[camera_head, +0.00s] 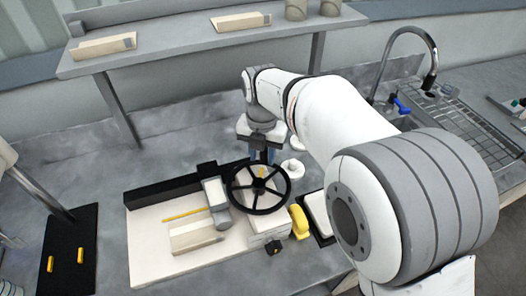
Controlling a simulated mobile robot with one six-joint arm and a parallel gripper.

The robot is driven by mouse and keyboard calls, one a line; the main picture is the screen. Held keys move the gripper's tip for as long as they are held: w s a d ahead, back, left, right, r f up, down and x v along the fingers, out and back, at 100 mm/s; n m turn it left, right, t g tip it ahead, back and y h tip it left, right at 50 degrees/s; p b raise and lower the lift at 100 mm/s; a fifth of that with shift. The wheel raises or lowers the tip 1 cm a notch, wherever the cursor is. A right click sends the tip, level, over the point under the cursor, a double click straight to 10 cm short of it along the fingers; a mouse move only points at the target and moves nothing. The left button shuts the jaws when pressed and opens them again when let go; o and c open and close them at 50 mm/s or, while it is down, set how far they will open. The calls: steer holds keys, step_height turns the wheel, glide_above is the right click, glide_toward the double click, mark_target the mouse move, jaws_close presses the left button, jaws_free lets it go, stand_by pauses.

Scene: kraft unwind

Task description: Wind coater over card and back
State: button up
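The coater has a pale flat bed (146,250) with a black rail (160,191) along its back. A card (196,237), cream with a grey end, lies on the bed. A grey and white carriage (215,200) stands across the bed beside the card's right end, left of the black spoked handwheel (236,188). My gripper (262,157) points down at the wheel's far rim. Its fingertips are small and partly hidden, so I cannot tell whether they are shut on the rim or touch it.
A thin yellow strip (185,214) lies on the bed behind the card. A yellow part (299,222) stands right of the wheel. A shelf (190,47) above holds similar cards and two cups. A sink tap (432,62) and rack are at right. A black board (68,250) lies at left.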

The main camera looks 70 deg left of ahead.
steer(key=shift+o, duration=0.8)
steer(key=shift+w+r, duration=0.1)
steer(key=shift+w, duration=0.05)
steer(key=shift+a+r, duration=0.1)
steer(key=shift+r, duration=0.3)
step_height(320, 180, up, 7)
steer(key=shift+r+b, duration=0.1)
steer(key=shift+b, duration=0.45)
